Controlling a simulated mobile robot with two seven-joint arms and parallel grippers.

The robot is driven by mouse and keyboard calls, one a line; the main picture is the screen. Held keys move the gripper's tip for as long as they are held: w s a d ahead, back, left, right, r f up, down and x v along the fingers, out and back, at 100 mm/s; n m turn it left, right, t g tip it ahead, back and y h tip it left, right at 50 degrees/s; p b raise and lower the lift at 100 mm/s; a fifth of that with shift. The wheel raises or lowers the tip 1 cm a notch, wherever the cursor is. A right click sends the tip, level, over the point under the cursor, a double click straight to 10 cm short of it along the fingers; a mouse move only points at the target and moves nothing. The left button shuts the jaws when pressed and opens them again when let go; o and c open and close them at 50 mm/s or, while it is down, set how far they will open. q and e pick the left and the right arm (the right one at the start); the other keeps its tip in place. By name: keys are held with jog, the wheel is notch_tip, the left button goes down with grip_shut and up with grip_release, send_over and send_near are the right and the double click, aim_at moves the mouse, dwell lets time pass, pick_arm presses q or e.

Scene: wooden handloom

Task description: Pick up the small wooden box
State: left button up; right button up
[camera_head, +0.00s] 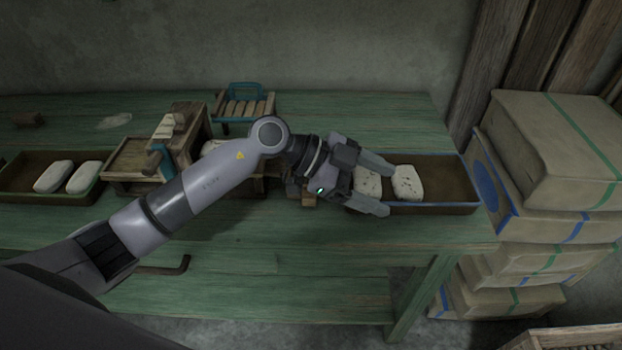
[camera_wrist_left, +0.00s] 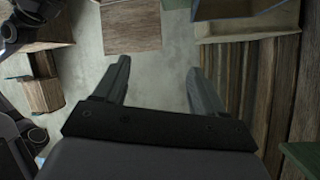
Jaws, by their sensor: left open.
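A small brown wooden block or box (camera_head: 27,118) lies at the far left of the green table in the head view. Another small brown wooden piece (camera_head: 308,198) shows partly behind my left wrist. I cannot tell which of them is the small wooden box. My left gripper (camera_head: 390,189) is open and empty, with its fingers pointing right over the near left part of the right-hand tray. In the wrist view its two fingers (camera_wrist_left: 157,67) stand apart with nothing between them. My right gripper is not seen.
The green table (camera_head: 300,260) carries a right-hand tray (camera_head: 450,208) with pale bars (camera_head: 408,183), a left tray (camera_head: 30,203) with bars, a wooden press (camera_head: 130,160) and a slatted rack (camera_head: 245,108). Stacked boxes (camera_head: 550,150) stand right of the table. The table's front is mostly clear.

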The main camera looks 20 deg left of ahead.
pick_arm(q)
jog(key=w+a+f+n+y, duration=0.2)
jog(key=w+a+f+y, duration=0.1)
jog(key=a+y, duration=0.25)
jog(key=n+g+y, duration=0.1)
jog(key=n+y, duration=0.2)
jog(key=y, duration=0.2)
send_near(308, 199)
notch_tip(308, 199, down, 2)
jog(key=w, duration=0.2)
jog(key=shift+h, duration=0.25)
jog(key=x, duration=0.6)
jog(key=shift+a+f, duration=0.1)
jog(key=shift+f, duration=0.3)
jog(key=c, duration=1)
